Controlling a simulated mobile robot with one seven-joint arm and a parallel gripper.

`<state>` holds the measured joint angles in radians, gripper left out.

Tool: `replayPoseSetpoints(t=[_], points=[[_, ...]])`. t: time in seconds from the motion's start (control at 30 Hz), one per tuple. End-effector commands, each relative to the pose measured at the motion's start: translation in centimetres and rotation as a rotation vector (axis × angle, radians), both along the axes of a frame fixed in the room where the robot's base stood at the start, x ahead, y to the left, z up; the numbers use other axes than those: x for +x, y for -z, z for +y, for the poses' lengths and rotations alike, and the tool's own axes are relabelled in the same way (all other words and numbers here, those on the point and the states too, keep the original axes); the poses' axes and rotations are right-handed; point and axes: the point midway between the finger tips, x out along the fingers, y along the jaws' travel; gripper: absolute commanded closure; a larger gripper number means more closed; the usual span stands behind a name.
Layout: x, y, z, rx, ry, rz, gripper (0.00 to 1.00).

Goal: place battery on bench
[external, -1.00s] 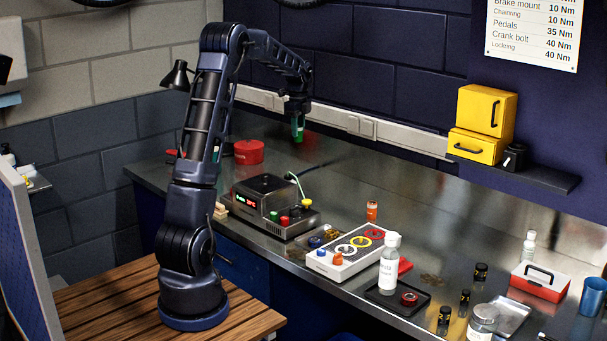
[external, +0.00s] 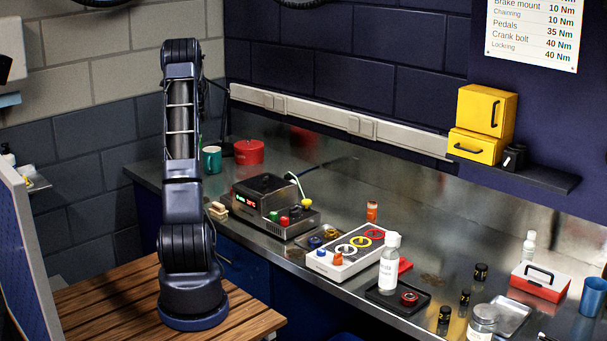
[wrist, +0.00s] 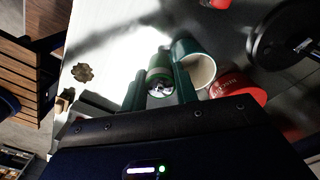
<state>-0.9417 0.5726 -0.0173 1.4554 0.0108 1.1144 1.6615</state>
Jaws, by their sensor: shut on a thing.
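A green cylindrical battery (wrist: 158,74) is between the two fingers of my gripper (wrist: 159,84) in the wrist view, its metallic end toward the camera. My gripper is shut on it. The bench (external: 330,172) is a long metal top along the wall. In the wrist view the battery appears over the bench's left end, right beside a teal mug (wrist: 193,62). I cannot tell its height above the bench or whether it touches the mug. In the external view my arm hides the gripper and battery.
The teal mug (external: 212,160) and a red tin (external: 249,152) stand at the bench's left end. Bare bench lies along the back.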

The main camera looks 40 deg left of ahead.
Motion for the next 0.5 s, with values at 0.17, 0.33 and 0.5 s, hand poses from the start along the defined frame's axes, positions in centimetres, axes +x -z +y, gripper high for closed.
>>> replayPoseSetpoints(t=[0.17, 0.33, 0.5], points=[[-4.8, 1.2, 4.6, 0.0, -0.089, 0.0, 0.97], [-7.4, 1.7, 6.9, 0.001, -0.135, -0.001, 0.97], [-8.4, 2.4, 7.6, 0.001, -0.151, -0.001, 0.97]])
